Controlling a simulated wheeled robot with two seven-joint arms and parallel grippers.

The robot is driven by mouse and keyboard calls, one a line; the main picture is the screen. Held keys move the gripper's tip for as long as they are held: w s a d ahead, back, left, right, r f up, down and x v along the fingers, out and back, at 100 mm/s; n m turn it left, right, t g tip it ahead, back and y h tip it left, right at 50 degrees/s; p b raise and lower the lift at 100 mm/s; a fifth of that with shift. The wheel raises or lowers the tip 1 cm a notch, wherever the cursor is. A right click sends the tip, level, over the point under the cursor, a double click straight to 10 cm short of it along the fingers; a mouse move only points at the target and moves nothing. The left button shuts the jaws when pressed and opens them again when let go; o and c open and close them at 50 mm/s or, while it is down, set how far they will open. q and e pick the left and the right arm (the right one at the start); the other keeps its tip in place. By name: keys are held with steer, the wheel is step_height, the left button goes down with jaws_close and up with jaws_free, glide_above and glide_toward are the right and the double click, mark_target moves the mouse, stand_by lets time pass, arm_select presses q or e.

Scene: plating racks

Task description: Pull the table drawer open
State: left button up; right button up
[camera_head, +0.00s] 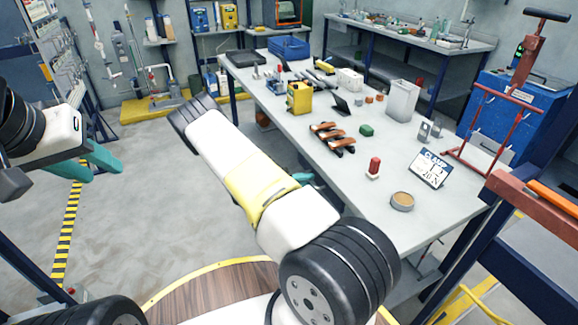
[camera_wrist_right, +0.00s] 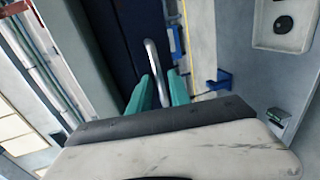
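The grey-topped table (camera_head: 400,170) stands at centre right in the head view. Its drawer is hidden from the head camera by the tabletop and my right arm. In the right wrist view a curved metal handle (camera_wrist_right: 152,62) stands before a dark blue surface. My right gripper (camera_wrist_right: 161,76) has its teal fingers on either side of this handle; I cannot tell whether they press on it. In the head view only a bit of teal shows past the arm, by the table's near edge. My left gripper (camera_head: 110,165) is at the left, empty, with its fingers apart, away from the table.
The tabletop holds a yellow container (camera_head: 299,98), orange-brown tools (camera_head: 333,138), a red-topped item (camera_head: 374,167), a round tin (camera_head: 402,201) and a tilted sign (camera_head: 431,168). A red frame (camera_head: 500,135) stands at the right. Open floor (camera_head: 150,215) lies left of the table.

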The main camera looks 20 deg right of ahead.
jaws_close()
stand_by(1.2)
